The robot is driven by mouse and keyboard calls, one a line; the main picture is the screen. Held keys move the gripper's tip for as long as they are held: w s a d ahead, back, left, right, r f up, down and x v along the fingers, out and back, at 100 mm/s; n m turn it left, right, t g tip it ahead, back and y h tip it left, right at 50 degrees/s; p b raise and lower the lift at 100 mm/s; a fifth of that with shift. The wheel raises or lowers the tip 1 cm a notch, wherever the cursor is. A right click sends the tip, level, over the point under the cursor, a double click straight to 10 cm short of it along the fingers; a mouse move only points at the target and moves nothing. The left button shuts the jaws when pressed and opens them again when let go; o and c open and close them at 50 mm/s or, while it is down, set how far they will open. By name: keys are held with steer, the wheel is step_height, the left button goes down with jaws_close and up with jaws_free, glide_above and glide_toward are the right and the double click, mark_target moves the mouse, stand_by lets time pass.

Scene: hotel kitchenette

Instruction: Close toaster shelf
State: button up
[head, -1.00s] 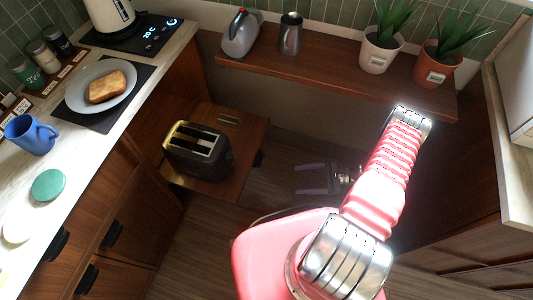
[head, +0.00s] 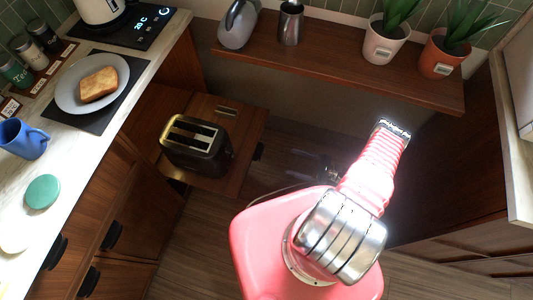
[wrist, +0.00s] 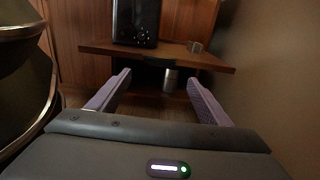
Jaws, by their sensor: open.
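The wooden toaster shelf (head: 247,127) stands pulled out from the cabinet below the counter. A black two-slot toaster (head: 195,145) sits on it. A dark handle (head: 259,152) shows at the shelf's outer edge. My gripper (head: 308,165) is in dim light to the right of the shelf, apart from it, partly hidden by my arm. In the wrist view, my gripper (wrist: 160,80) is open with nothing held. There the shelf (wrist: 205,60) spans ahead of the two fingers, its front edge facing me, with the toaster's lower part (wrist: 136,22) on top.
The counter at left holds a plate (head: 67,97) with toast, a blue mug (head: 22,138) and a green disc (head: 43,191). A wall shelf (head: 340,62) with two potted plants, a metal pitcher and a grey kettle-like item is above. Floor (head: 200,230) before the shelf is clear.

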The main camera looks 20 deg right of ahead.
steer(key=x, duration=1.3)
steer(key=shift+a, duration=0.25)
steer(key=shift+w, duration=0.15)
steer(key=shift+c, duration=0.4)
steer(key=c, duration=1.2)
